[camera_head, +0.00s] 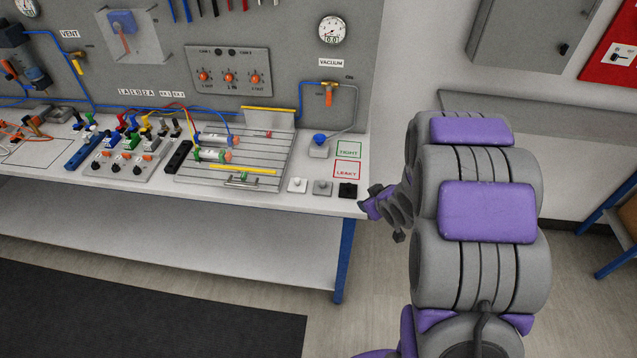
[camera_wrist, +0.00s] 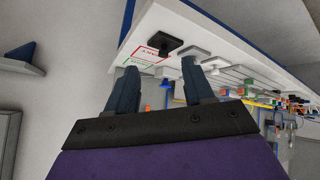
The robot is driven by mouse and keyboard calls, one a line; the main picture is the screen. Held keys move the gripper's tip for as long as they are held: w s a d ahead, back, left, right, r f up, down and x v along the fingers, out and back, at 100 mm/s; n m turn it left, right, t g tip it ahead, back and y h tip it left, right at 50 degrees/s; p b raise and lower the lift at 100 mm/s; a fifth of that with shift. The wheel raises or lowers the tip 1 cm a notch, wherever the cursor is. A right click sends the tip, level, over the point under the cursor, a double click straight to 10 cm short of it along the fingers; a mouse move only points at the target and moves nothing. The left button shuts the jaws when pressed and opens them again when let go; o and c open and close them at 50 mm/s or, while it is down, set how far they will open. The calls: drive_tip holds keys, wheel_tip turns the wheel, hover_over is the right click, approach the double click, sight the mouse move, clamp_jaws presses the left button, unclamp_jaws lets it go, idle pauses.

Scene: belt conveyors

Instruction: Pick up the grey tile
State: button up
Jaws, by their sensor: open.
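The grey tile (camera_head: 322,187), a small square block with a knob on top, sits near the bench's front right edge. It stands between a white tile (camera_head: 297,185) on its left and a black tile (camera_head: 347,190) on its right. My gripper (camera_head: 366,204) is just off the bench's front right corner, to the right of the black tile and apart from all three. In the wrist view my gripper (camera_wrist: 160,66) has its two fingers spread with nothing between them. There the grey tile (camera_wrist: 194,51) shows just beyond the right fingertip, which may cover part of it.
Green TIGHT (camera_head: 349,149) and red LEAKY (camera_head: 347,169) outlined squares lie behind the tiles. A grooved plate (camera_head: 190,176) with cylinders and a black block (camera_head: 178,157) lie to the left. A blue bench leg (camera_head: 343,262) stands below the corner.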

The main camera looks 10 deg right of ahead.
drive_tip(key=w+a+f+t+y+p, duration=0.1)
drive_tip(key=w+f+t+y, duration=0.1)
drive_tip(key=y, duration=0.1)
drive_tip(key=t+y, duration=0.1)
drive_tip(key=y, duration=0.2)
approach(325, 182)
drive_tip(key=s+a, duration=0.2)
drive_tip(key=shift+n+t, duration=0.3)
drive_tip(key=w, duration=0.1)
drive_tip(key=w+f, duration=0.1)
drive_tip(key=w, duration=0.1)
drive_tip(key=w+f, duration=0.1)
drive_tip(key=w, duration=0.1)
drive_tip(key=shift+w, duration=0.2)
drive_tip(key=w+a, duration=0.1)
drive_tip(key=a+f, duration=0.1)
drive_tip(key=a, duration=0.1)
drive_tip(key=shift+w+b, duration=0.35)
drive_tip(key=shift+w+a+f+b, duration=0.15)
drive_tip(key=shift+w+f, duration=0.15)
drive_tip(key=shift+w, duration=0.25)
drive_tip(key=shift+w+f+b, duration=0.15)
drive_tip(key=shift+w+f, duration=0.1)
drive_tip(key=shift+w, duration=0.3)
drive_tip(key=shift+w+f, duration=0.15)
drive_tip(key=shift+w, duration=0.2)
drive_tip(key=shift+d, duration=0.5)
